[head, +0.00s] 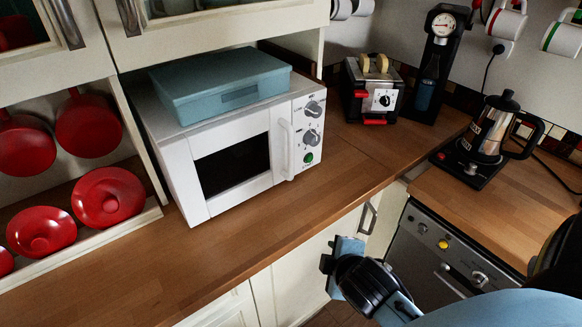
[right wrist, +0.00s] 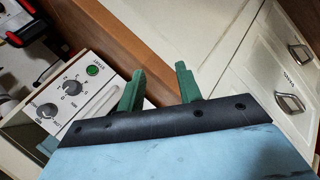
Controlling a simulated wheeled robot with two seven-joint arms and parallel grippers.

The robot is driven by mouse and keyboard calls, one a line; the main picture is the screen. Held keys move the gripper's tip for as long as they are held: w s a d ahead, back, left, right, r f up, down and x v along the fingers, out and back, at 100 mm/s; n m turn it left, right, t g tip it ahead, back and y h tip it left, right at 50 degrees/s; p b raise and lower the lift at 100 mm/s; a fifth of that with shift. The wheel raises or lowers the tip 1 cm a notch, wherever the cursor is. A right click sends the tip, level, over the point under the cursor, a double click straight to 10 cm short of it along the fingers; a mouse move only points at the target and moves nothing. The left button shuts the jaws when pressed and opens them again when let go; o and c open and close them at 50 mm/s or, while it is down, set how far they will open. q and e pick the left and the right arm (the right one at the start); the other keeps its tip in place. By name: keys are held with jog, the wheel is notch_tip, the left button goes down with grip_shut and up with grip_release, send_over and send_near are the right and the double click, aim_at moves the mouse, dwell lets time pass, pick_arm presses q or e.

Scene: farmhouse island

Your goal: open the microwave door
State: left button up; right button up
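The white microwave (head: 180,150) stands on the wooden counter with its door (head: 232,165) shut. Its upright white handle (head: 286,150) is at the door's right edge, beside the knobs and green button. In the right wrist view the microwave's control panel (right wrist: 70,88) and handle (right wrist: 92,110) show at left. My right gripper (head: 338,255) is in front of the counter edge, below and right of the handle and apart from it. In the right wrist view its two green fingers (right wrist: 158,82) are spread with nothing between them. My left gripper is not in view.
A blue box (head: 220,82) lies on the microwave. The counter (head: 225,240) before the microwave is clear.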

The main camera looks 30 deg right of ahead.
jog(key=w+d+r+n+t+h, duration=0.2)
jog(key=w+d+r+n+t, duration=0.35)
jog(key=n, duration=0.45)
jog(key=n+t+y, duration=0.3)
jog(key=n+t, duration=0.1)
jog(key=n, duration=1.1)
send_near(293, 158)
jog(key=w, duration=0.3)
jog(key=w+d, duration=0.1)
jog(key=w, duration=0.3)
jog(key=w+p, duration=0.1)
jog(key=w, duration=0.2)
jog(key=shift+w+d+r, duration=0.1)
jog(key=shift+w+d, duration=0.05)
jog(key=shift+w, duration=0.25)
grip_shut()
